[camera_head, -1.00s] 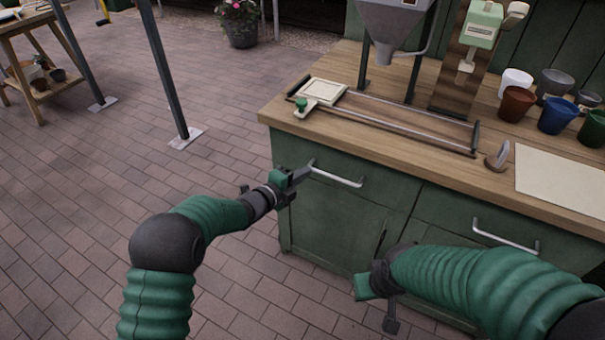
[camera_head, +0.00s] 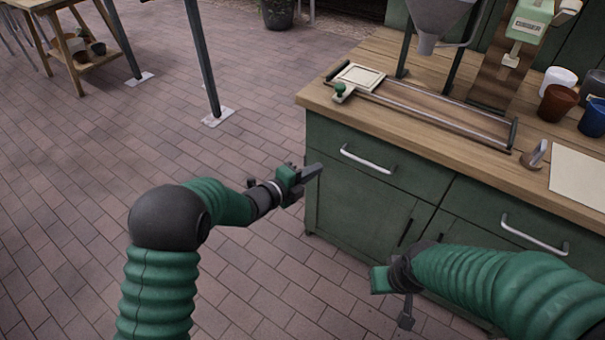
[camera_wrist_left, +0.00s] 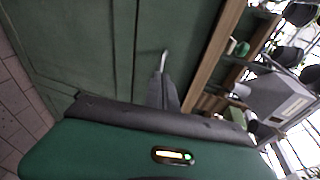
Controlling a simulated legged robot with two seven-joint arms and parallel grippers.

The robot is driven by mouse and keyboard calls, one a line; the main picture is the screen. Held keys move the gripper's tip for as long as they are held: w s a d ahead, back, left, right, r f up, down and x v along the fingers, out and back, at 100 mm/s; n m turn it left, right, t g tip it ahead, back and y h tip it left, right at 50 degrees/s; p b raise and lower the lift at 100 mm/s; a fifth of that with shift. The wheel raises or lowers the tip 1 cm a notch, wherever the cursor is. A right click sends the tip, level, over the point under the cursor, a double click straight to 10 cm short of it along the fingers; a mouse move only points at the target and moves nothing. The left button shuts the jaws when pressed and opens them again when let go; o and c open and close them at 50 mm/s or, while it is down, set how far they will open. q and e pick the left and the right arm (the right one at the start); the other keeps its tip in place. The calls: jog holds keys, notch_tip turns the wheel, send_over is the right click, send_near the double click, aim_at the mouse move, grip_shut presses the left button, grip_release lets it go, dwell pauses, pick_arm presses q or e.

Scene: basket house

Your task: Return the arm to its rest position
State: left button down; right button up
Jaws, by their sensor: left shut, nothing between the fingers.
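My left gripper (camera_head: 312,172) is shut and empty. In the head view it is in front of the left end of the green cabinet (camera_head: 362,208), left of the drawer handle (camera_head: 368,160). In the left wrist view the shut fingers (camera_wrist_left: 165,92) point toward the cabinet front (camera_wrist_left: 85,45), with the metal handle (camera_wrist_left: 164,58) just beyond the tips. Whether they touch it is unclear, but the head view shows a gap. My right gripper (camera_head: 404,312) is low before the cabinet; its fingers are too hidden to tell open or shut.
The wooden worktop (camera_head: 430,120) carries a rail frame (camera_head: 440,112), a funnel hopper (camera_head: 436,15), several pots and a pale sheet (camera_head: 585,180). A second handle (camera_head: 535,236) sticks out near my right arm.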

pick_arm(q)
jog(key=s+a+n+y, duration=0.35)
jog(key=a+n, duration=0.25)
jog(key=a, duration=0.3)
jog(key=s+a+n+y, duration=0.3)
jog(key=a+n+y, duration=0.2)
jog(key=a+n, duration=0.25)
jog(key=s+a+f+n+g+y, duration=0.1)
jog(key=s+a+n+g, duration=0.25)
jog(key=s, duration=0.45)
jog(key=s+a+f+n+g+y, duration=0.1)
jog(key=s+a+f+n+g, duration=0.1)
jog(key=s+n, duration=0.45)
jog(key=s+a+f+n+g+y, duration=0.1)
jog(key=s+a+n+g, duration=0.15)
jog(key=s, duration=0.65)
notch_tip(320, 180, up, 21)
jog(key=s+n+p, duration=0.1)
jog(key=p, duration=2.1)
jog(key=shift+s+a+r, duration=0.15)
jog(key=shift+s+a, duration=0.05)
jog(key=shift+a, duration=0.1)
